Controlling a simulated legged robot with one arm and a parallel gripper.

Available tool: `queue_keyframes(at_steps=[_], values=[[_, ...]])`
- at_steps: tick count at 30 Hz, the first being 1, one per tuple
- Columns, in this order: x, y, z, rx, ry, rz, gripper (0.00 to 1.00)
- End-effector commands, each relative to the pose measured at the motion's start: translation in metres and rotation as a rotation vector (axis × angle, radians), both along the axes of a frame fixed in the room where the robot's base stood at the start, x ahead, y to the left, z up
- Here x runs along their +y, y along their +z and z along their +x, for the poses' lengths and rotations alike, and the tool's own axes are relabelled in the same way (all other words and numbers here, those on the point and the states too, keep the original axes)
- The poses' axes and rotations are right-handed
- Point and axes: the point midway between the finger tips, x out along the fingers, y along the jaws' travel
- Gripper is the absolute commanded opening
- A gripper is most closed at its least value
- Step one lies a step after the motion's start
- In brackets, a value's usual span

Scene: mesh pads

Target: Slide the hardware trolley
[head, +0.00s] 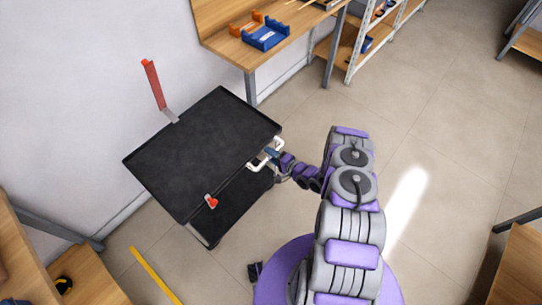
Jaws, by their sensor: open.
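The hardware trolley (205,150) stands left of centre in the head view, with a black flat top and a lower black shelf. A red upright handle (153,84) rises at its far left side. A small red-ended part (211,202) sits at its near edge. My gripper (268,156) is at the trolley's right edge, by a white handle-like bracket (256,166). The jaws are open; whether they touch the bracket or surround it is too small to tell. My purple and grey arm reaches in from the right.
A wooden bench (225,45) with blue and orange bins stands behind the trolley, against the white wall. Shelving (368,45) stands beyond it. Another wooden table (85,280) is at the lower left. A yellow floor strip (155,275) lies near it.

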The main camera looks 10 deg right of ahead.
Motion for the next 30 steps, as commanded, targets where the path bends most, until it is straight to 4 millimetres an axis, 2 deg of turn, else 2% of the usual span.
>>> queue_keyframes(at_steps=[9, 23, 30], values=[[0.0009, -0.0003, 0.0018, 0.000, -0.001, 0.000, 0.46], [0.0008, -0.0011, 0.0015, 0.001, -0.001, -0.001, 0.02], [0.0008, -0.0017, 0.0014, 0.003, -0.001, -0.001, 0.00]])
